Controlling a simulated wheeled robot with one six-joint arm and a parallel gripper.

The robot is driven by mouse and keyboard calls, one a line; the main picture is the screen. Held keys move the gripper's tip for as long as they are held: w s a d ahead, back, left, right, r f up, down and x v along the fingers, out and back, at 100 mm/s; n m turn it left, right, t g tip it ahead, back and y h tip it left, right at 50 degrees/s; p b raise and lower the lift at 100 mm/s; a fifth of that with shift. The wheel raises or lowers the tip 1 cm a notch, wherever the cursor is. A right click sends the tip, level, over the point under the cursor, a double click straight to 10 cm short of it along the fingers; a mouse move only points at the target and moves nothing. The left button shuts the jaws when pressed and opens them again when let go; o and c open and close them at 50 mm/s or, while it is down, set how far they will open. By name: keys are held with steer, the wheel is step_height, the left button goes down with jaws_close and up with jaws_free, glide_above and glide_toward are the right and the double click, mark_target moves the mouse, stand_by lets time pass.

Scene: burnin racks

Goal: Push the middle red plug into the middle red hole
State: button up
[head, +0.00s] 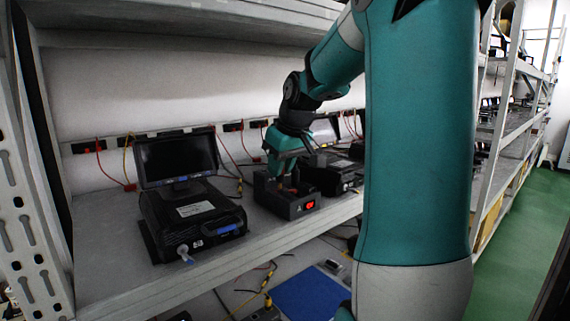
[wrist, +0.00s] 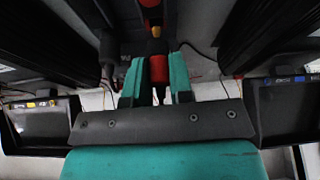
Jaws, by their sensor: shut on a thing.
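My gripper (wrist: 157,66) shows in the wrist view as two teal fingers, shut on a red plug (wrist: 159,70). The plug's dark front part points up the picture, toward a small red ring (wrist: 155,31) on a dark device. Whether the plug touches that ring or is apart from it I cannot tell. The plug and hole are hidden there by the gripper and the box.
A black device (head: 190,215) with a raised screen (head: 177,157) stands left of the box on the shelf (head: 225,248). Another black device (head: 333,175) stands close on the right. Cables hang along the back wall. Two screens flank my gripper in the wrist view.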

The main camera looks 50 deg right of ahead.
steer(key=shift+f+b, duration=0.85)
steer(key=shift+f, duration=0.45)
stand_by(1.4)
steer(key=o, duration=1.2)
steer(key=shift+w, duration=0.1)
steer(key=shift+o, duration=0.2)
steer(key=shift+r+p, duration=2.5)
steer(key=shift+r, duration=0.3)
